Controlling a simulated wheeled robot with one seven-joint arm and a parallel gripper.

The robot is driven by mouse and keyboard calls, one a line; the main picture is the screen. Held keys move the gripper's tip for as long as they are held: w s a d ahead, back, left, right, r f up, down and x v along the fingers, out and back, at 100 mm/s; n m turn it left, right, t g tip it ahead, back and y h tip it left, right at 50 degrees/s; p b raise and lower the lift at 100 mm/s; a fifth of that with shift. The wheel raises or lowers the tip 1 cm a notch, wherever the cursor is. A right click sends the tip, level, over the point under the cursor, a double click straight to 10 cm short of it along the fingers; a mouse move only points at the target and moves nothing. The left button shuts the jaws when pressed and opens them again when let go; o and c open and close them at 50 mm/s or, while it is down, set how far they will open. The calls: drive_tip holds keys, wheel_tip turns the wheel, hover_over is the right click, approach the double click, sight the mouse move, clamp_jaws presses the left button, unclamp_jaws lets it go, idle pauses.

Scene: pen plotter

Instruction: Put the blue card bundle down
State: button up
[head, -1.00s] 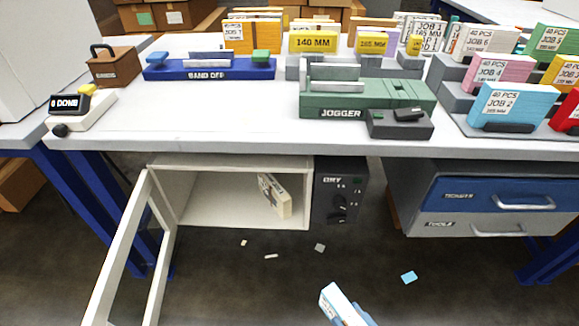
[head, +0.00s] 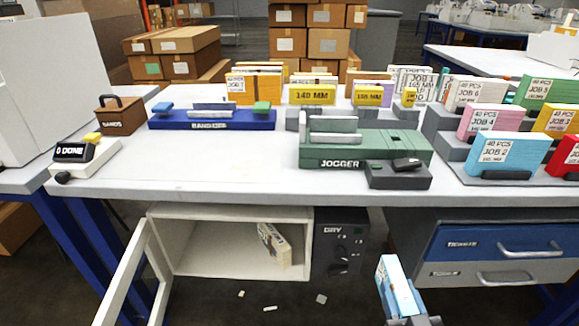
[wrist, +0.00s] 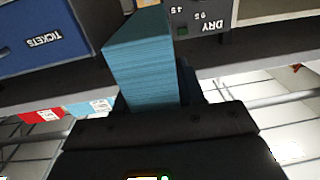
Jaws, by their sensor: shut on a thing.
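The blue card bundle (head: 394,285) is held in my gripper (head: 408,306) at the lower right of the head view, in front of the bench and below its top. It stands tilted, with a white printed face to the left and light blue sides. In the wrist view the bundle (wrist: 143,62) is a thick blue stack rising from my gripper (wrist: 160,103). My gripper is shut on its lower end. The fingers are mostly hidden there.
A similar blue JOB 2 bundle (head: 508,151) stands in the rack at right. The green jogger (head: 365,148) and dark DRY unit (head: 340,244) are nearby. The open cabinet (head: 215,262) holds another bundle (head: 273,245). The bench top (head: 220,170) has free room left of the jogger.

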sight(407, 299)
drive_tip(key=shift+w+d+r+p, duration=0.1)
drive_tip(key=shift+d+r+p, duration=0.4)
drive_tip(key=shift+p, duration=0.25)
drive_tip(key=s+r+p, duration=0.1)
drive_tip(key=p, duration=0.5)
drive_tip(key=shift+d+r+h, duration=0.1)
drive_tip(key=shift+d+h, duration=0.05)
drive_tip(key=shift+h, duration=0.25)
drive_tip(key=s+p, duration=0.1)
drive_tip(key=p, duration=0.3)
drive_tip(key=shift+r, duration=0.35)
drive_tip(key=shift+s+a+p, duration=0.1)
drive_tip(key=shift+a+p, duration=0.3)
drive_tip(key=shift+p, duration=0.4)
drive_tip(key=shift+a, duration=0.1)
